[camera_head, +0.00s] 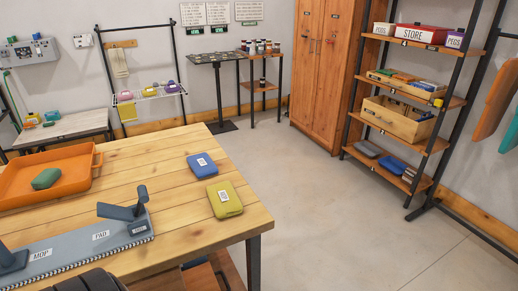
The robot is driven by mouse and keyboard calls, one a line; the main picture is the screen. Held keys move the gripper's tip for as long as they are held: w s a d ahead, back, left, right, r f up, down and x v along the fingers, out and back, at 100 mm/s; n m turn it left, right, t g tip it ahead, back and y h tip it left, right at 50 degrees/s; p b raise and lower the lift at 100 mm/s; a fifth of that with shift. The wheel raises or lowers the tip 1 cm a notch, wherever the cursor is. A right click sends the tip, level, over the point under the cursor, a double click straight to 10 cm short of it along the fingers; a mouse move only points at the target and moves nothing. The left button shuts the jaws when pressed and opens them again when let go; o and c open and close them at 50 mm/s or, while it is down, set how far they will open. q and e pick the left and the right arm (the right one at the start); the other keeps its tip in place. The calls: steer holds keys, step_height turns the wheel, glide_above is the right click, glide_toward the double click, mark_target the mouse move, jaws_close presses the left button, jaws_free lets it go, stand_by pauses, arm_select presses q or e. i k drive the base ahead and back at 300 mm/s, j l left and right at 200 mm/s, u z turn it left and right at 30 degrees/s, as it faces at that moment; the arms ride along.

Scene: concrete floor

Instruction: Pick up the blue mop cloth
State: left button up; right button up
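A blue folded cloth-like pad (202,165) with a white label lies flat on the wooden table (150,165), near its far right edge. It is apart from the yellow-green labelled pad (224,199) in front of it. The label print is too small to read, so I cannot confirm that the blue pad is the mop cloth. Another blue item (394,166) lies on the lowest visible level of the right shelf.
An orange tray (75,174) holding a green block (46,178) stands on the table's left. A grey labelled board (80,247) with upright brackets lies at the front. The shelf rack (420,150) holds boxes. Concrete floor (330,220) is clear between table and shelf.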

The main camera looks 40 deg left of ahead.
mark_target(202, 165)
steer(key=i+l+u, duration=0.1)
steer(key=i, duration=0.35)
steer(key=i+l+u, duration=0.1)
steer(key=i, duration=0.35)
steer(key=i+u, duration=0.15)
steer(key=u, duration=0.25)
steer(key=i+l+u, duration=0.15)
steer(key=u, duration=0.2)
steer(key=i+l+u, duration=0.1)
steer(key=u, duration=0.3)
steer(key=i+l+u, duration=0.1)
steer(key=u, duration=0.25)
steer(key=l, duration=0.1)
